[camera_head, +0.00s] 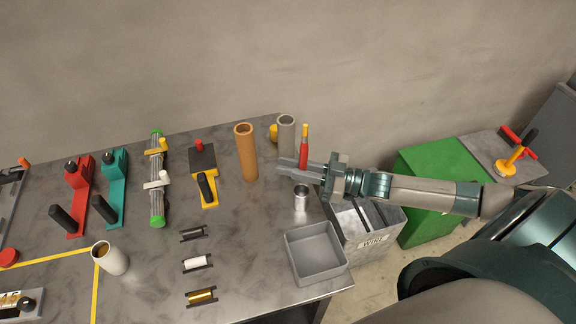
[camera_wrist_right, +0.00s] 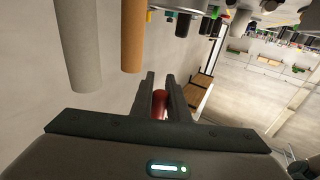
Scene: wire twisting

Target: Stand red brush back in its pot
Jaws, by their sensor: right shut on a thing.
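The red brush (camera_head: 304,151) has an orange-yellow tip and stands roughly upright in my right gripper (camera_head: 291,168). In the right wrist view its red end (camera_wrist_right: 160,104) sits between the two fingers (camera_wrist_right: 160,90). My right gripper is shut on it, with the arm coming in from the right. A small silver metal pot (camera_head: 301,198) stands on the table just below the gripper in the head view. The brush's lower part is hidden behind the fingers, so I cannot tell how high above the table it ends. My left gripper is not in view.
An orange-brown tube (camera_head: 246,155) and a grey tube (camera_head: 286,128) stand upright close to my right gripper. Several tools and spools lie to the left.

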